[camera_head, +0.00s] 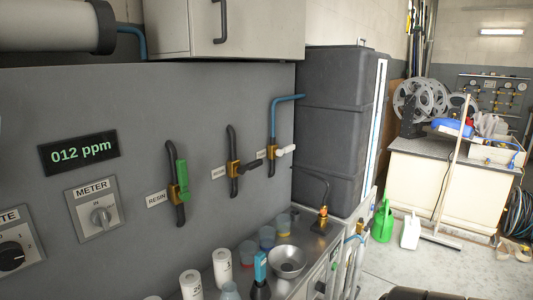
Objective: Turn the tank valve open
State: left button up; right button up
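Three brass valves sit on dark pipes on the grey wall panel. The valve with the white lever (286,150) is farthest right; a blue pipe (288,98) runs from its top toward the dark grey tank (335,130). Its lever points sideways, across the pipe. Its small label is too small to read. The middle valve (235,169) has a dark lever, also sideways. The left valve, labelled RESIN, has a green lever (183,180) standing upright along its pipe. Neither of my grippers shows in the head view.
A display (79,153) reads 012 ppm above a METER knob (101,217). A broom (455,165), a bench and green and white jugs stand at right.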

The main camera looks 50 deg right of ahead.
aim_at(279, 152)
jog(key=z, duration=1.95)
jog(key=i+l, duration=0.6)
jog(key=l, duration=0.15)
